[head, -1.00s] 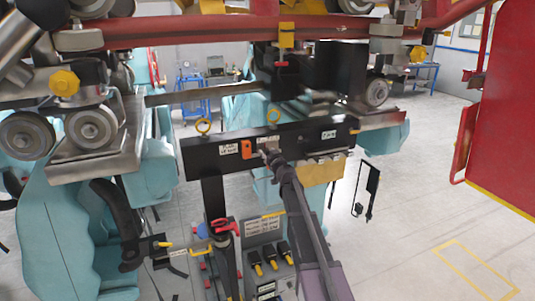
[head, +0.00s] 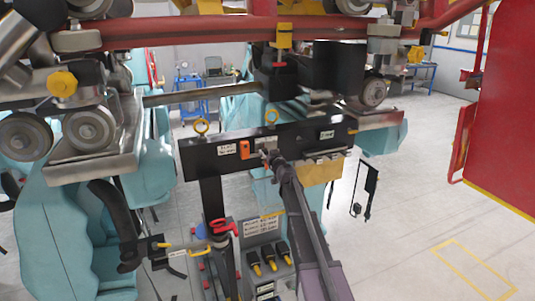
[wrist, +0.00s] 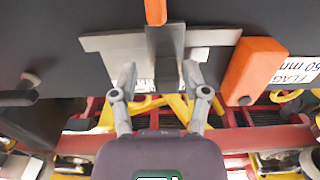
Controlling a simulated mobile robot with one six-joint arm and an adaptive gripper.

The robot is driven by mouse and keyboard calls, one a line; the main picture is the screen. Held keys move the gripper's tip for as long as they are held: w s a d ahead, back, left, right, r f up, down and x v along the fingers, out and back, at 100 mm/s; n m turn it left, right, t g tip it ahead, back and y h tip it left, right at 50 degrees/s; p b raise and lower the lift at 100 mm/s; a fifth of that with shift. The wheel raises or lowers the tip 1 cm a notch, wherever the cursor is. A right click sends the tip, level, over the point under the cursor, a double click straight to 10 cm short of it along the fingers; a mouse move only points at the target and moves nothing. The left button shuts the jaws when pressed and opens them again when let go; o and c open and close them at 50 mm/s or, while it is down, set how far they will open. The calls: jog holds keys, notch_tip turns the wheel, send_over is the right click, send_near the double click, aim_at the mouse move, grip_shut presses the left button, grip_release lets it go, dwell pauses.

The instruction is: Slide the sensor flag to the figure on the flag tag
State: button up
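A black beam (head: 300,135) carries an orange block (head: 245,150) and a white tag (head: 227,149) left of it. In the wrist view the orange block (wrist: 256,70) stands to the right, and the tag (wrist: 299,66) reads "FLAG" and "50 m…", cut by the frame edge. A grey metal plate (wrist: 105,45) with a darker upright tab (wrist: 165,45), apparently the sensor flag, is in the middle. A thin orange piece (wrist: 155,12) is above it. My gripper (wrist: 160,72) is open, one finger on each side of the tab; contact is unclear. My gripper (head: 270,155) is at the beam's front.
Another white tag (head: 327,135) is farther right on the beam. Below is a panel with several black and yellow tools (head: 268,258). A red panel (head: 505,110) stands far right; open floor lies before it.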

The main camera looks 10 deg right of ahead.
jog(key=shift+s, duration=0.1)
jog(key=s+d, duration=0.1)
jog(key=s, duration=1)
jog(key=shift+s+d, duration=0.3)
jog(key=shift+d, duration=0.1)
dwell(0.3)
jog(key=shift+s+a, duration=0.15)
jog(key=shift+s, duration=0.85)
jog(key=shift+w, duration=0.1)
jog(key=w, duration=0.4)
jog(key=w+a, duration=0.1)
jog(key=w, duration=0.4)
jog(key=w+a, duration=0.1)
jog(key=w, duration=0.3)
jog(key=shift+w, duration=0.3)
jog(key=shift+s, duration=0.1)
grip_shut()
